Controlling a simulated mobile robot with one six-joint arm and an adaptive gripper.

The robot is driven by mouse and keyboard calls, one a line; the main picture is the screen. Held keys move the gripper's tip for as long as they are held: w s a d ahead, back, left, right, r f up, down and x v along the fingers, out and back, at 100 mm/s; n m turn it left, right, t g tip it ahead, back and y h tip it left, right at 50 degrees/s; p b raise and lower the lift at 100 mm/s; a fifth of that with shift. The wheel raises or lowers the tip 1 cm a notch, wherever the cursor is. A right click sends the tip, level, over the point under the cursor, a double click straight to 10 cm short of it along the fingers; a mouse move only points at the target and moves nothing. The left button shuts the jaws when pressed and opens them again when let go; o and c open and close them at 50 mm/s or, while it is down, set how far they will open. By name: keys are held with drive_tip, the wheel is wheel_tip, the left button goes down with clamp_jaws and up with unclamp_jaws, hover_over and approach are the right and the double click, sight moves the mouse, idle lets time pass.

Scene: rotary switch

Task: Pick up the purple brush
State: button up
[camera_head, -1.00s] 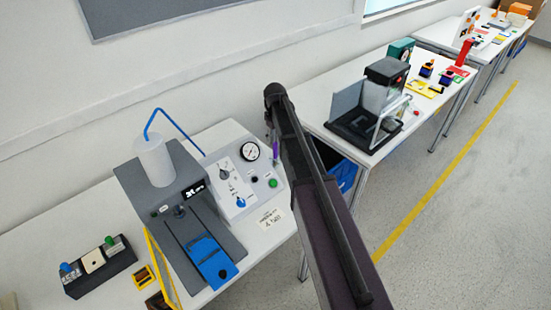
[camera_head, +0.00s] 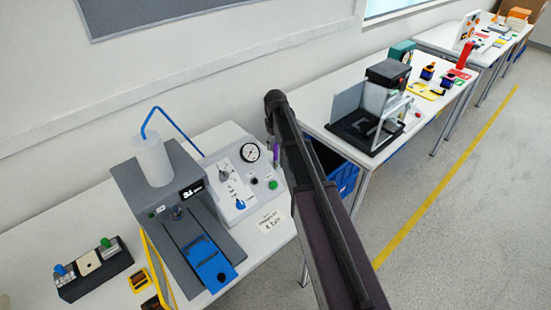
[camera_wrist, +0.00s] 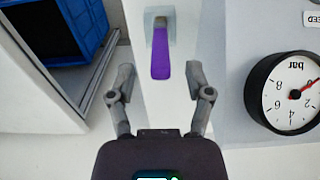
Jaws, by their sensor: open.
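The purple brush (camera_wrist: 161,55) shows in the wrist view, upper middle, with its narrow end at a small grey block. It lies ahead of my open gripper (camera_wrist: 160,75), in line between the two fingers. I cannot tell from this view how far it is in depth. In the head view a small part of the purple brush (camera_head: 275,155) shows just left of my arm, by the edge of the white gauge panel. My gripper is mostly hidden behind my arm in the head view.
A white panel with a pressure gauge (camera_wrist: 284,92) stands right of the brush in the wrist view. A blue crate (camera_wrist: 65,30) is at the upper left. In the head view, a grey machine with a blue slide (camera_head: 212,265) stands left of the panel.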

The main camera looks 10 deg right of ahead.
sight(276, 150)
drive_tip(key=shift+s+f+b, duration=0.1)
drive_tip(key=shift+f+b, duration=1.45)
drive_tip(key=shift+f, duration=0.35)
clamp_jaws()
